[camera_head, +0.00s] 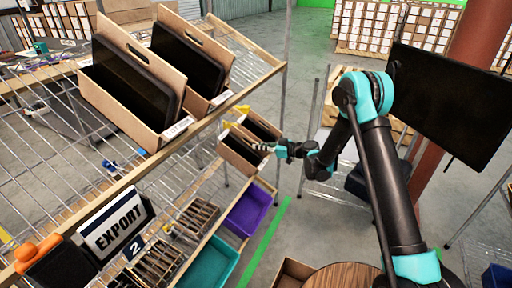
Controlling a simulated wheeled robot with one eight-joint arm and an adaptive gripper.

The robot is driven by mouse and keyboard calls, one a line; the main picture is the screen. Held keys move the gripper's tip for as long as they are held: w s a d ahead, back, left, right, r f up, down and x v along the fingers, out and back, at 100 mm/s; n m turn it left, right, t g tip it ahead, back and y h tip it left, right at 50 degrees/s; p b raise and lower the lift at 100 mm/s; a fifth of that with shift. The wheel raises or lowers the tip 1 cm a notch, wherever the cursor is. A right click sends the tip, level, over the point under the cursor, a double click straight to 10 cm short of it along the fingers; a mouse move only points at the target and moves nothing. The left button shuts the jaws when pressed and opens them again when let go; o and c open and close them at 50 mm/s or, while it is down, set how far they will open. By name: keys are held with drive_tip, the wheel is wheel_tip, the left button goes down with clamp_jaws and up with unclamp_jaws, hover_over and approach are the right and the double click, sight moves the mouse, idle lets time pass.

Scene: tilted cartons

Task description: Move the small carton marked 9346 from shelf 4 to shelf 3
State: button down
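My gripper (264,147) is at the end of my arm, right by the front of two small open brown cartons. The nearer carton (236,158) is tilted, and its front end is beside or partly behind the fingers. The farther carton (262,126) stands close behind it. I cannot read a number on either, so I cannot tell which is marked 9346. The fingers are small and dark here; whether they grip the carton's wall cannot be made out. A plate marked 2 (134,249) hangs on the rack's front edge; no plates for shelves 3 or 4 are legible.
Two large cartons holding dark flat items (130,95) (191,62) stand on the upper wire shelf. An EXPORT sign (117,222) is at lower left. Purple (247,210) and teal (209,264) bins sit low. A dark screen (449,103) is at right.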

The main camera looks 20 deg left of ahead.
wheel_tip(320, 180, up, 8)
drive_tip(key=shift+f, duration=0.1)
idle(1.4)
